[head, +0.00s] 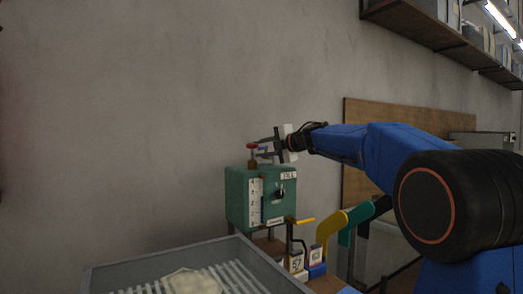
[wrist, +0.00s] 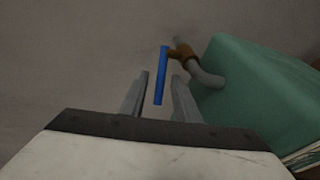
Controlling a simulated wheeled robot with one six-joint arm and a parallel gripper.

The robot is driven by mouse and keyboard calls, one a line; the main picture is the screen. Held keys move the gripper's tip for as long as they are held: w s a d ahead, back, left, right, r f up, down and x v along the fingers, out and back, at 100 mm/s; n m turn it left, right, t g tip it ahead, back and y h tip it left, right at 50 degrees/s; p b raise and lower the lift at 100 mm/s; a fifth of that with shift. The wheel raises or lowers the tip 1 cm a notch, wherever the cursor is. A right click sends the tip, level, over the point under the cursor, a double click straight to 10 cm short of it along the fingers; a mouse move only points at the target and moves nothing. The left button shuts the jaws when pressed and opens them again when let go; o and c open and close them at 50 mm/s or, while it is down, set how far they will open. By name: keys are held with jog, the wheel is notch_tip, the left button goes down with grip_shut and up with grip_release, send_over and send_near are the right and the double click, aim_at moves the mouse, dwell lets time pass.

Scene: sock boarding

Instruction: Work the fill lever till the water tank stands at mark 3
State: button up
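The green water tank (head: 240,222) stands at the middle of the head view, with a "FILL" label (head: 288,174). Its white gauge strip (head: 255,203) carries marks, but I cannot read the water level. A blue lever handle (head: 264,150) is at the tank's top, beside a red-topped fitting (head: 252,146). My gripper (head: 264,146) is just above the tank, pointing left. In the wrist view, the blue handle (wrist: 162,75) lies between the fingertips of my open gripper (wrist: 162,85), with gaps on both sides. The tank's green body (wrist: 245,85) is to the right.
A grey tray (head: 110,277) with a pale cloth (head: 190,283) is at the lower left. A yellow lever (head: 304,221) sticks out below the tank. Yellow (head: 328,228) and teal (head: 347,235) shapes stand to its right. The wall left of the tank is clear.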

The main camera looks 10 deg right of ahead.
jog(key=shift+w+a, duration=0.1)
jog(key=shift+c, duration=0.6)
grip_shut()
jog(key=shift+a, duration=0.1)
jog(key=shift+w+a+f+m+t+h, duration=0.1)
jog(key=shift+a+m+t+h, duration=0.1)
jog(key=shift+m+h, duration=0.35)
jog(key=shift+w+a+f+m+t+h, duration=0.1)
jog(key=shift+m+t+h, duration=0.1)
jog(key=shift+m+h, duration=0.3)
jog(key=shift+w+m+t+h, duration=0.25)
jog(key=shift+m+h, duration=0.2)
jog(key=shift+h, duration=0.3)
jog(key=shift+r, duration=0.1)
